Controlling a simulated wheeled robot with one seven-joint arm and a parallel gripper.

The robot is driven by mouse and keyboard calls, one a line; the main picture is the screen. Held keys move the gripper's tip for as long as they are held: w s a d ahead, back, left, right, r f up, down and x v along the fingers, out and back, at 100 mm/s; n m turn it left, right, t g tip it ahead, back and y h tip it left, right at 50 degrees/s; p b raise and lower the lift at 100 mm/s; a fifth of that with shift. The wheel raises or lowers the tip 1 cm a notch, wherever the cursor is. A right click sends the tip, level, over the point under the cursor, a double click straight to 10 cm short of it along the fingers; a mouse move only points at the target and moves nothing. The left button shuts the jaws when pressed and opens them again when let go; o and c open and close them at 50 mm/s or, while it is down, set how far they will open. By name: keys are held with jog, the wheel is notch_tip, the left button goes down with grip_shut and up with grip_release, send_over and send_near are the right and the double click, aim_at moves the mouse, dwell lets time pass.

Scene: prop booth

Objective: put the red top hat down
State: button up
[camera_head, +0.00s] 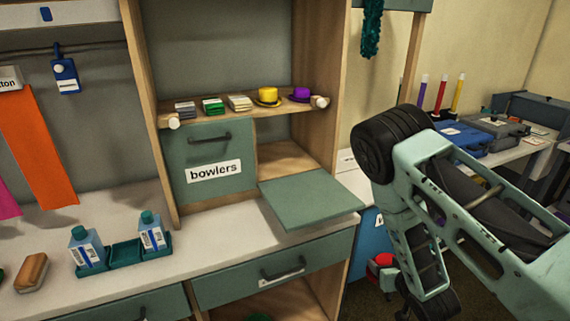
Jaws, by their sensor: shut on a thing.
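The red top hat (384,260) shows only as a small red patch low in the view, right of the cabinet and beside the lower part of my arm. My gripper (391,274) is mostly hidden behind my own arm links and is shut on the red hat. The hat's brim and tilt cannot be made out. It is below the level of the white counter (225,222), in front of a blue panel (367,245).
A shelf (250,118) holds folded cloths, a yellow hat (267,96) and a purple hat (301,93). Below, a "bowlers" door (212,155) is shut; the compartment beside it has its flap (310,200) folded down. Bottles (86,248) stand left. Cases (465,138) lie on the right-hand table.

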jog(key=shift+s+d+f+p, duration=0.15)
jog(key=shift+d+f, duration=0.05)
jog(key=shift+f, duration=0.4)
jog(key=shift+s+d+f+p, duration=0.1)
jog(key=shift+d+f+p, duration=0.05)
jog(key=shift+f, duration=0.45)
jog(key=shift+w+r, duration=0.2)
